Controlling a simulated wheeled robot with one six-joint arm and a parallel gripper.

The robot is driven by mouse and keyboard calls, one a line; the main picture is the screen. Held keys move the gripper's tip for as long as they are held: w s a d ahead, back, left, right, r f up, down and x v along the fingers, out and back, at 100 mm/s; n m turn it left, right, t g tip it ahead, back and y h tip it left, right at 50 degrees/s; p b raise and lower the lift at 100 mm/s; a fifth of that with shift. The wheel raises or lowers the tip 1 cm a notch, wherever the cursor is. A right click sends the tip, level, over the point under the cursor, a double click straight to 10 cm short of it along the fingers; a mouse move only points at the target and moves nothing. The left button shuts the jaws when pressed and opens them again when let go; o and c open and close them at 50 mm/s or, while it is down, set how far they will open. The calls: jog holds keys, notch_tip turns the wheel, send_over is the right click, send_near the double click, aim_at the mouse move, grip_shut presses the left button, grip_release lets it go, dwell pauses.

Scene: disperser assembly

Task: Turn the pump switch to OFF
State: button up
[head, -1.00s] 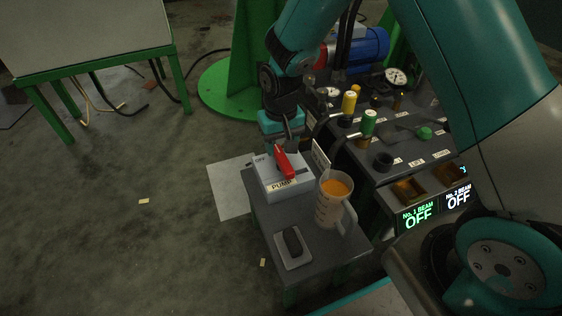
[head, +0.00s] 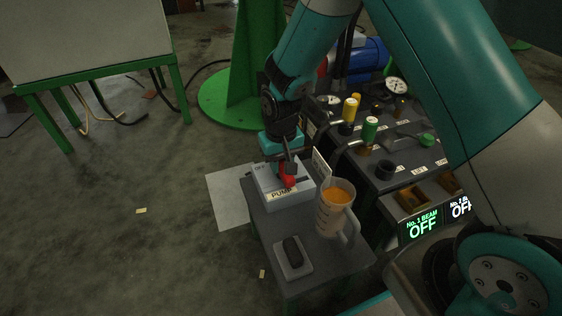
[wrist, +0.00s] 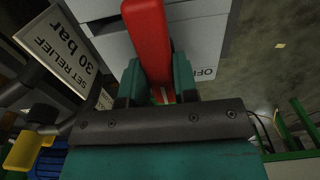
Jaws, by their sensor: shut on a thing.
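The pump switch is a light grey box (head: 290,199) with a "PUMP" label on its front, standing on a small dark table (head: 268,222). Its red handle (head: 289,183) is mostly hidden by my gripper (head: 287,171) in the head view; only its front end shows. In the wrist view the red handle (wrist: 149,38) runs between the two teal fingers of my gripper (wrist: 158,88), which is shut on it. An "OFF" marking (wrist: 197,73) shows partly on the box beside the right finger. The handle's exact angle is hard to tell.
A jug of orange liquid (head: 334,205) stands close to the right of the box. A dark object on a pale plate (head: 293,259) lies in front. A valve panel (head: 402,154) with gauges and a "30 bar" sign (wrist: 62,45) is near on the right.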

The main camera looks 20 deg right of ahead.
jog(key=shift+r, duration=0.1)
jog(key=n+p, duration=0.1)
jog(key=p, duration=0.1)
jog(key=n+p, duration=0.1)
jog(key=shift+a+r+n+p, duration=0.1)
jog(key=shift+r+n+p, duration=0.2)
jog(key=shift+p, duration=0.1)
jog(key=n+p, duration=0.1)
jog(key=n, duration=0.1)
jog(key=n+p, duration=0.1)
jog(key=p, duration=0.1)
jog(key=n+p, duration=0.2)
jog(key=shift+s+a+f+n, duration=0.1)
jog(key=shift+a+n, duration=0.15)
jog(key=shift+n, duration=0.05)
jog(key=n+p, duration=0.4)
jog(key=n, duration=0.1)
jog(key=shift+s+a, duration=0.15)
jog(key=shift+s+f+n+p, duration=0.1)
jog(key=shift+n+p, duration=0.55)
jog(key=shift+n, duration=0.55)
jog(key=shift+s+f+n+p, duration=0.1)
jog(key=shift+n+p, duration=0.5)
jog(key=shift+n, duration=0.6)
jog(key=o, duration=0.9)
